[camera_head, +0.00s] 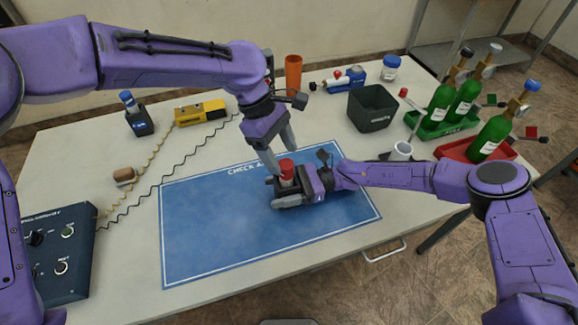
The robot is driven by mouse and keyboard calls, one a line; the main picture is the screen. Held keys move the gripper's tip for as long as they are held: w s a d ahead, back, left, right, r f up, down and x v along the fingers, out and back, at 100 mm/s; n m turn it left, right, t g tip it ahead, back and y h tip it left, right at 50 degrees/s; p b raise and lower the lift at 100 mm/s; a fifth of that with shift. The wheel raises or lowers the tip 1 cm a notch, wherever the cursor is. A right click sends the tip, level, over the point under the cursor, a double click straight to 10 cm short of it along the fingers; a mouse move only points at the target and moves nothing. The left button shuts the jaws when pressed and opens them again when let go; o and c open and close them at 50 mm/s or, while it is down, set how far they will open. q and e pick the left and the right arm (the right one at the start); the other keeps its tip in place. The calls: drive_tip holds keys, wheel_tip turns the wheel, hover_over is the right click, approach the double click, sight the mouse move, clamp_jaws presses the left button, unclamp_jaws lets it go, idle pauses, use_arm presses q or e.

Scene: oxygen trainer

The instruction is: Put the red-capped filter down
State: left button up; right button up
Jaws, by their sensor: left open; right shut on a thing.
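The red-capped filter (287,168) stands upright over the blue mat (220,235), its red cap up. My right gripper (282,193) lies low over the mat, reaching in from the right, and is shut on the filter below its cap. The gripper hides the filter's lower part, so I cannot tell whether its base touches the mat. My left gripper (279,157) is open and empty, pointing down from above. Its fingers are close to the red cap; I cannot tell whether they touch it.
A dark bin (373,108), an orange cup (293,73) and a yellow device (201,112) stand behind the mat. Green bottles (491,137) stand in trays at right. A control box (58,250) is at left. The mat's left part is clear.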

use_arm(q)
drive_tip(key=v, duration=0.6)
use_arm(e)
drive_tip(key=o, duration=1.2)
drive_tip(key=v, duration=1.2)
